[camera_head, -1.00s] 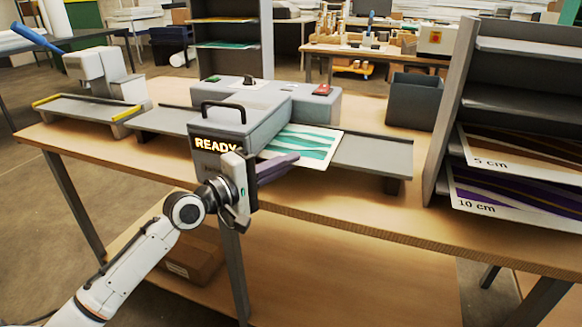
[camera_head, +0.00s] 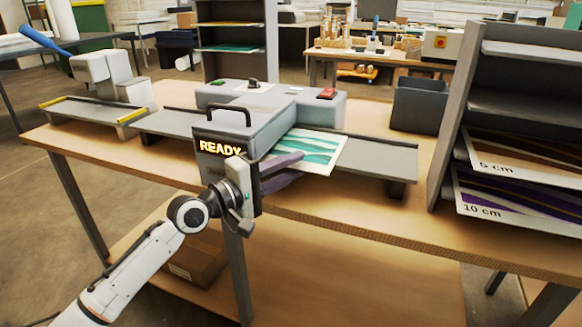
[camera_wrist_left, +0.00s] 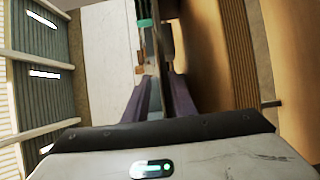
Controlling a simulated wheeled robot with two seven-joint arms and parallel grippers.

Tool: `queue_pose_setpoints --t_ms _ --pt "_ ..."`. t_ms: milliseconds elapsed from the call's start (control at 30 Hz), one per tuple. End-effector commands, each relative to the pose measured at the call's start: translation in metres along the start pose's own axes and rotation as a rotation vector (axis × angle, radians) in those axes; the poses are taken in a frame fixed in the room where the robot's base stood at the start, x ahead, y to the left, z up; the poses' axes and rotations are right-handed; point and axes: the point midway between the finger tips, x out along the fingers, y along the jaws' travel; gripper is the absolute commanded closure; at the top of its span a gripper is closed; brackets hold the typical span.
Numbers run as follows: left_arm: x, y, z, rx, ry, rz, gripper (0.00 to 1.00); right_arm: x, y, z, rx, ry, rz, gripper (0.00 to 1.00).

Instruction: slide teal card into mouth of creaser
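The teal card (camera_head: 314,150), white with teal wavy bands, lies on the right-hand bed of the grey machine (camera_head: 247,124), whose display reads READY. Its left part is hidden by the housing, so I cannot tell how deep it sits in the mouth. My left gripper (camera_head: 296,166) is at the card's near edge, beside the machine's front. Its two purple fingers stand apart, with a gap between them in the wrist view (camera_wrist_left: 159,88). I cannot tell whether a finger touches the card. My right gripper is out of view.
A grey bed (camera_head: 372,157) extends right of the card. A blue-levered device (camera_head: 105,75) stands at the left. A dark bin (camera_head: 417,105) and a shelf rack (camera_head: 515,75) with sheets marked 5 cm and 10 cm stand at the right. The table's front strip is clear.

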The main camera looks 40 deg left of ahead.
Motion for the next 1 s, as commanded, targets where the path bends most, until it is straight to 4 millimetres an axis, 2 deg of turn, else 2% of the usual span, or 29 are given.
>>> queue_pose_setpoints --t_ms 233,333,700,1000 --pt "-0.001 -0.001 0.0 -0.001 0.0 -0.002 0.76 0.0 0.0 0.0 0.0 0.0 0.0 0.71" --pt "-0.009 -0.003 -0.001 0.0 0.001 -0.004 0.76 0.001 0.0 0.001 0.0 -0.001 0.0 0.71" --pt "-0.07 -0.004 0.0 0.0 0.0 -0.005 0.76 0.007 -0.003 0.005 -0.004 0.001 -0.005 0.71" --pt "-0.1 -0.002 0.0 0.0 -0.001 -0.002 0.76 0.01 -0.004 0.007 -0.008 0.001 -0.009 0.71"
